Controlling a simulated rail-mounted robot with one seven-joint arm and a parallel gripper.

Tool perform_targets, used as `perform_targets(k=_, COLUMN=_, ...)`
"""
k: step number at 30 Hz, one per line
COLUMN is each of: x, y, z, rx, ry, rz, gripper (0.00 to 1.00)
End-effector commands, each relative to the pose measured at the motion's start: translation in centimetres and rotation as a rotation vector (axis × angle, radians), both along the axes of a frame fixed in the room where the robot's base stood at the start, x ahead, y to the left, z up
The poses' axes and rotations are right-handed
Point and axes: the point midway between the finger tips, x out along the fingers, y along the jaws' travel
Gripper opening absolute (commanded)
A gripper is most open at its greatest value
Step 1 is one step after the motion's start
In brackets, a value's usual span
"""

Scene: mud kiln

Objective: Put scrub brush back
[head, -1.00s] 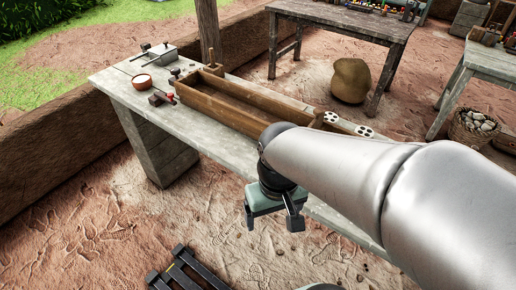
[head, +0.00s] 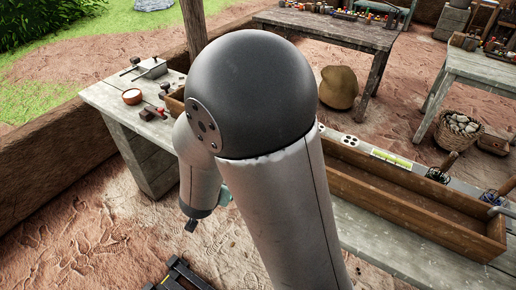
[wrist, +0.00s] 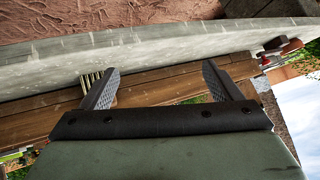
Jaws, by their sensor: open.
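My gripper shows open in the wrist view (wrist: 160,70), its two dark fingers apart with nothing clearly held between them. In the head view, only a dark tip of my gripper (head: 190,225) shows below my arm, left of centre by the bench's front side. A pale, bristle-like striped thing (wrist: 88,82) shows behind the left finger in the wrist view, by the wooden trough (wrist: 150,82). It may be the scrub brush, but most of it is hidden. The trough also shows in the head view (head: 400,205), on the workbench (head: 380,245), its middle hidden by my arm.
A small bowl (head: 132,96), a metal box (head: 150,68) and red-handled tools (head: 163,88) sit at the bench's left end. Wooden-handled tools (head: 440,172) stand behind the trough's right end. A dark slatted thing (head: 180,275) lies low in front.

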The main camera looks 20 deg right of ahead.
Motion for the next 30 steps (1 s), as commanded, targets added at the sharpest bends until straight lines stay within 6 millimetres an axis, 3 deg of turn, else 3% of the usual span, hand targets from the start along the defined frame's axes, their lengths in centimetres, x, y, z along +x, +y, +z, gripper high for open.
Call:
perform_targets(k=6, x=-2.8, y=-5.0, z=-0.1, rx=-0.348, ry=-0.076, rz=-0.31, gripper=0.85)
perform_targets(k=12, x=-4.2, y=-6.9, z=0.5, rx=-0.476, ry=-0.097, rz=-0.405, gripper=0.85)
perform_targets(k=24, x=-0.3, y=-13.3, z=-2.5, rx=-0.479, ry=-0.097, rz=-0.41, gripper=0.85)
perform_targets(k=30, x=1.3, y=-15.6, z=-3.6, rx=-0.476, ry=-0.098, rz=-0.406, gripper=0.85)
